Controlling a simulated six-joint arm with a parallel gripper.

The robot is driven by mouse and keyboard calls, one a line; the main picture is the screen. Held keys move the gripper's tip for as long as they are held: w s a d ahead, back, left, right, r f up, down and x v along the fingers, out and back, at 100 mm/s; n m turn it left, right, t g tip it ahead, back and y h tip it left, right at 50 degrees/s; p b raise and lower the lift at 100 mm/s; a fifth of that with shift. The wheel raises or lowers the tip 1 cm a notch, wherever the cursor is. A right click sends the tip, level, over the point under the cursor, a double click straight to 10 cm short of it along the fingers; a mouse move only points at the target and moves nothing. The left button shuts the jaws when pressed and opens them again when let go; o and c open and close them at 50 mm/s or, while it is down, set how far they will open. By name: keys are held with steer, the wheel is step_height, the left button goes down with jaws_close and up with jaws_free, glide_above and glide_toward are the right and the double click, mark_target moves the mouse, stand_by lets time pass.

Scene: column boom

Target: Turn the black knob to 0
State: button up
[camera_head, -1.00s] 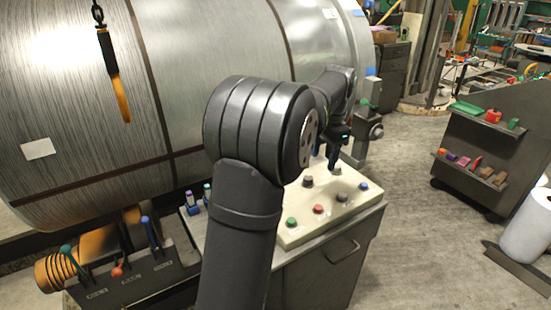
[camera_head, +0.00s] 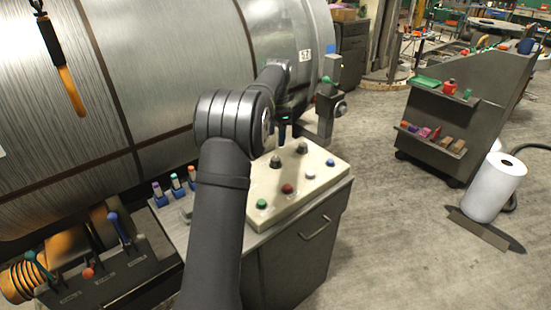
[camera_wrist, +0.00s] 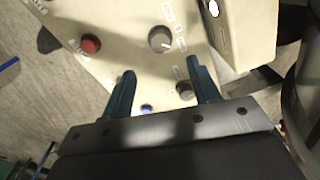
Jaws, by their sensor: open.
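A pale control panel (camera_head: 270,182) carries two dark grey knobs in its back row, a left one (camera_head: 276,160) and a right one (camera_head: 302,148). My gripper (camera_head: 282,140) hangs above this row. In the wrist view its two blue fingers (camera_wrist: 160,70) are apart with nothing between them. There, a grey knob (camera_wrist: 160,39) with a pale pointer line lies beyond the fingertips, and a darker knob (camera_wrist: 185,90) sits by the right finger. I cannot tell for certain which is the black knob, and its label digits are unreadable.
The panel's front row has a green button (camera_head: 261,204), a red button (camera_head: 287,188), a grey control (camera_head: 310,176) and a blue button (camera_head: 330,162). A post (camera_head: 328,100) rises at the panel's back right.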

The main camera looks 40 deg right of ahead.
mark_target(276, 158)
step_height(276, 158, down, 10)
steer(key=shift+w+f, duration=0.15)
steer(key=shift+f, duration=0.05)
steer(key=c, duration=1)
